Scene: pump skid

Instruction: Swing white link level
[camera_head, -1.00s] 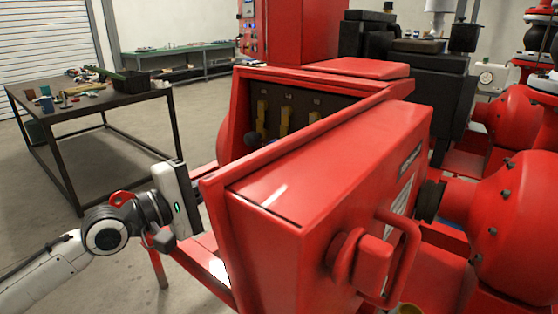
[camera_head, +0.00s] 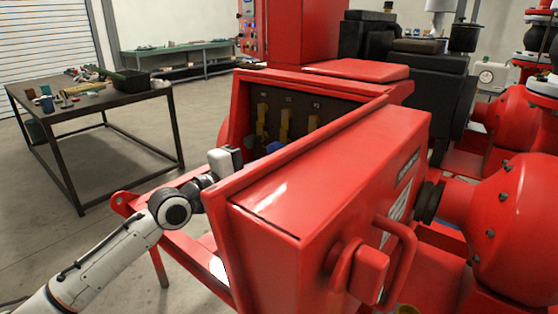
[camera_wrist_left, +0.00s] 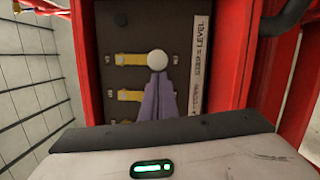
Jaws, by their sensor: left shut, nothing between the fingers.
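In the left wrist view a round white knob (camera_wrist_left: 158,60) stands in front of the dark panel (camera_wrist_left: 115,25) inside the red box. Whether it belongs to the white link is unclear; its shaft is hidden. My left gripper (camera_wrist_left: 159,78) has its purple fingers shut and empty, with tips at the lower edge of the knob; I cannot tell whether they touch. Several yellow links (camera_wrist_left: 130,59) lie across the panel. A white strip marked LEVEL (camera_wrist_left: 201,60) runs along its right side. In the head view, the left gripper's body is at the box opening. My right gripper is not in view.
The red box's open lid (camera_head: 325,180) stands in front of the opening and hides part of the inside. A red side wall (camera_wrist_left: 236,55) is close right of the panel. A table with loose items (camera_head: 100,105) stands at the left, with free floor between.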

